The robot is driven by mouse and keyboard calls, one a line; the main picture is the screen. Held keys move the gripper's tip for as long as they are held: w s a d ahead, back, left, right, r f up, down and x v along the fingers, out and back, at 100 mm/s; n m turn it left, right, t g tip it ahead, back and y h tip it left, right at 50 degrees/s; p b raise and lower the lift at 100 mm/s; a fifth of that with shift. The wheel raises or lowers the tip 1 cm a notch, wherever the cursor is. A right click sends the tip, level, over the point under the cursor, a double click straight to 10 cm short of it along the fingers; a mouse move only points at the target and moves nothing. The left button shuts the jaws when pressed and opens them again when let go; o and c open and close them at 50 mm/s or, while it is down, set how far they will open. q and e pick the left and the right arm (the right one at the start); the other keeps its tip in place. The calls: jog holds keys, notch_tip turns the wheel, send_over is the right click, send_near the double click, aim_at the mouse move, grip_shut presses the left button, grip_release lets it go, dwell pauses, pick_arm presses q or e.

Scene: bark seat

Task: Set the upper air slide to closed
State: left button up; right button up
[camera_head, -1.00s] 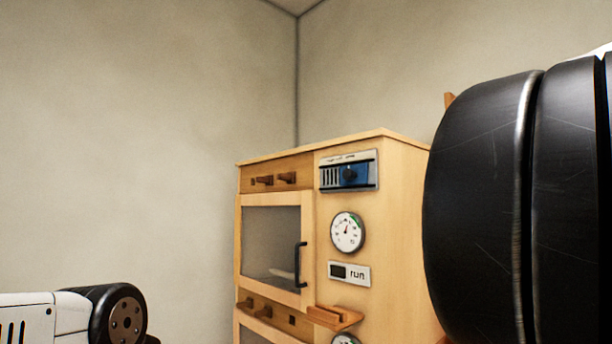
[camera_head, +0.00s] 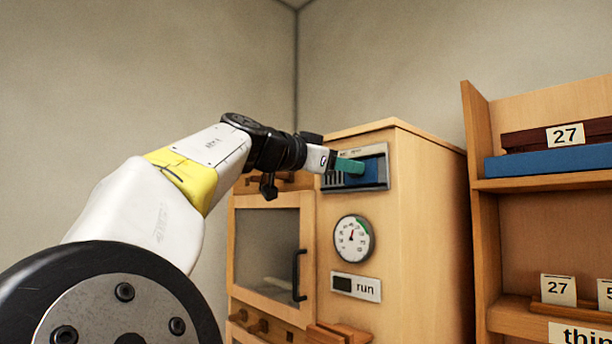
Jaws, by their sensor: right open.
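The upper air slide (camera_head: 374,174) is a blue plate in a grey metal frame, high on the front of the wooden cabinet. Dark vent slots show at the left of the frame, and the blue plate covers the right part. My right gripper (camera_head: 350,167), with green fingertips, is in front of the slide and overlaps its left and middle part. Its jaws are open. The fingers hide the slide's dark knob, so I cannot tell whether they touch it or stand around it. My left gripper is not in view.
A glass door (camera_head: 265,245) with a black handle is at the left. A wooden shelf unit (camera_head: 480,200) with numbered cards stands at the right. My arm covers the lower left.

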jog(key=w+d, duration=0.1)
jog(key=w, duration=0.1)
jog(key=w+d, duration=0.1)
jog(key=w, duration=0.1)
jog(key=w+d, duration=0.2)
jog(key=shift+w+f, duration=0.15)
jog(key=shift+f, duration=0.15)
grip_shut()
dwell(1.4)
